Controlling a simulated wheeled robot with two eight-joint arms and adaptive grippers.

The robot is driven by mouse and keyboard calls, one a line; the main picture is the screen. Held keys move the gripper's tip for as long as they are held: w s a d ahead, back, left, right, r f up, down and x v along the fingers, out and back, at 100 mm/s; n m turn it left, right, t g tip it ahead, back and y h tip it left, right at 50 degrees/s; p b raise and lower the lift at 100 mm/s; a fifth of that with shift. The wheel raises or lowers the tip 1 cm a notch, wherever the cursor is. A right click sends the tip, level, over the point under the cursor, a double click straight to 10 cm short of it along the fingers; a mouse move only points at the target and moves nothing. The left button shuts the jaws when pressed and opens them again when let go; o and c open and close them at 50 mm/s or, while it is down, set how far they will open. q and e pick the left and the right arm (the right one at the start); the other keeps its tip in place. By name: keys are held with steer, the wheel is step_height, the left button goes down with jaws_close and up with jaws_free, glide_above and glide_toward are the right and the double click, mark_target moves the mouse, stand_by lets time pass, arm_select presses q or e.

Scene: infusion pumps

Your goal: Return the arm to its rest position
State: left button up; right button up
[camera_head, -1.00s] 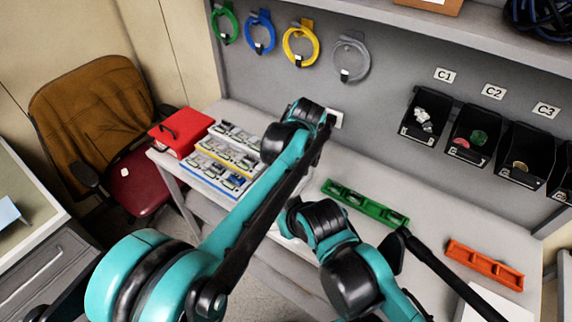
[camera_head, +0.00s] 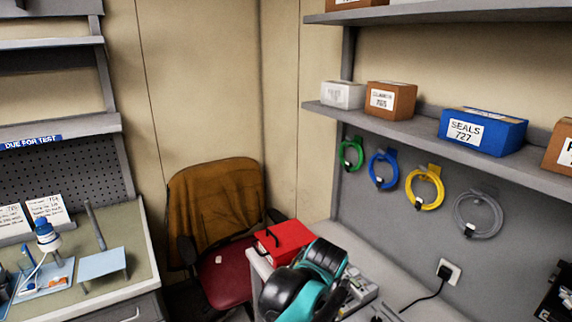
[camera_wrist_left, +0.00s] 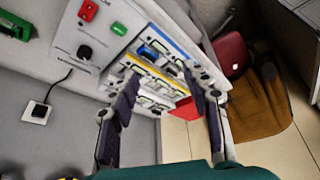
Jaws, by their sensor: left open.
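My left arm, teal and black, comes up from the bottom edge of the head view in front of the bench; its gripper does not show there. In the left wrist view, my left gripper (camera_wrist_left: 161,75) is open, its two dark fingers well apart with nothing between them. Beyond the fingers lies a group of small parts in rows with blue and yellow edges (camera_wrist_left: 160,68). I cannot tell how far the fingertips are above it. My right gripper is not in view.
A red box (camera_head: 284,241) sits at the bench's left end, close to my arm. A chair (camera_head: 222,275) with a brown jacket (camera_head: 212,205) stands left of it. Coiled hoses hang on the wall, and a shelf (camera_head: 420,118) above holds boxes. A side bench (camera_head: 140,255) is at left.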

arm_select(q)
steer(key=s+a+f+b, duration=0.1)
steer(key=s+a+f, duration=0.2)
steer(key=s+a, duration=0.2)
steer(key=s+a+f+t+b, duration=0.1)
steer(key=s+a+f, duration=0.2)
steer(key=a, duration=0.9)
steer(key=s+a+f+t+b, duration=0.1)
steer(key=s+a+f, duration=0.2)
steer(key=s+a, duration=0.5)
steer(key=shift+s+a+y, duration=0.3)
steer(key=shift+s+a, duration=0.05)
steer(key=shift+a, duration=0.35)
